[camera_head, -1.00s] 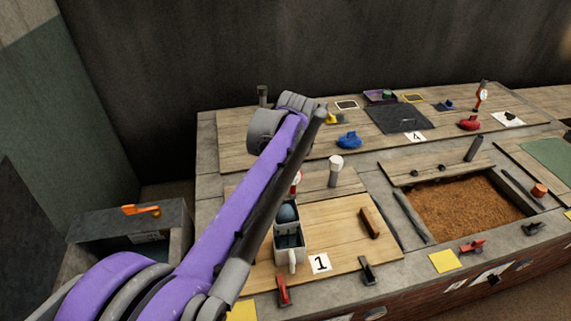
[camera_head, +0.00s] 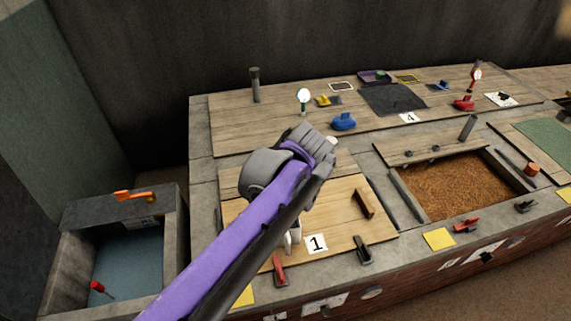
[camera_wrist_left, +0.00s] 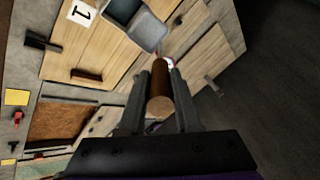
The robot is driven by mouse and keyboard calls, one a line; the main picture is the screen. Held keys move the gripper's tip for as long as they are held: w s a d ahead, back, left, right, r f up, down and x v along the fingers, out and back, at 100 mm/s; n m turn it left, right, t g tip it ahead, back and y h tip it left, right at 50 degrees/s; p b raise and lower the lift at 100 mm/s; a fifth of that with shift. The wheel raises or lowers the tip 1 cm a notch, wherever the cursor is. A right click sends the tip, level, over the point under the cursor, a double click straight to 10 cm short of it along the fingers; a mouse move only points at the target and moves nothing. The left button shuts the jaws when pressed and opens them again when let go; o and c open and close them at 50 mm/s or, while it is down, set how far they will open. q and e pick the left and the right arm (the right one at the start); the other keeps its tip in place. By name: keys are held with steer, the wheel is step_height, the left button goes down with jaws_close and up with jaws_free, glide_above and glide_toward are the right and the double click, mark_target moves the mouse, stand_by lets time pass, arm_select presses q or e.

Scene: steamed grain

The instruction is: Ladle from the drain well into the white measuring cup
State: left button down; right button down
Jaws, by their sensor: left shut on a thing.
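My left gripper (camera_wrist_left: 159,73) is shut on a brown round handle (camera_wrist_left: 160,88), seen end-on in the left wrist view. A grey, box-like body (camera_wrist_left: 149,34) shows beyond the handle; I cannot tell for sure whether it is the ladle's bowl. An open vessel with a dark bluish inside (camera_wrist_left: 118,9) is beside it at the top edge. In the head view the white measuring cup (camera_head: 293,238) stands by the label 1 and is mostly hidden behind my left arm. A basin of bluish water (camera_head: 128,265), apparently the drain well, is at the lower left. My right gripper is out of view.
A wooden block (camera_head: 364,203) lies on the board right of the cup. A red clip (camera_head: 279,270) and a dark clip (camera_head: 362,250) sit at the front edge. A pit of brown grain (camera_head: 455,187) is to the right. An orange lever (camera_head: 133,196) is on the basin's rim.

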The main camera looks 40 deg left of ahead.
arm_select(q)
steer(key=shift+s+d+f+t+y, duration=0.3)
steer(key=shift+s+d+f+y, duration=0.1)
steer(key=shift+s+d, duration=0.3)
steer(key=shift+s+d+f+t+y, duration=0.3)
steer(key=shift+s+d+y, duration=0.15)
steer(key=shift+d, duration=0.3)
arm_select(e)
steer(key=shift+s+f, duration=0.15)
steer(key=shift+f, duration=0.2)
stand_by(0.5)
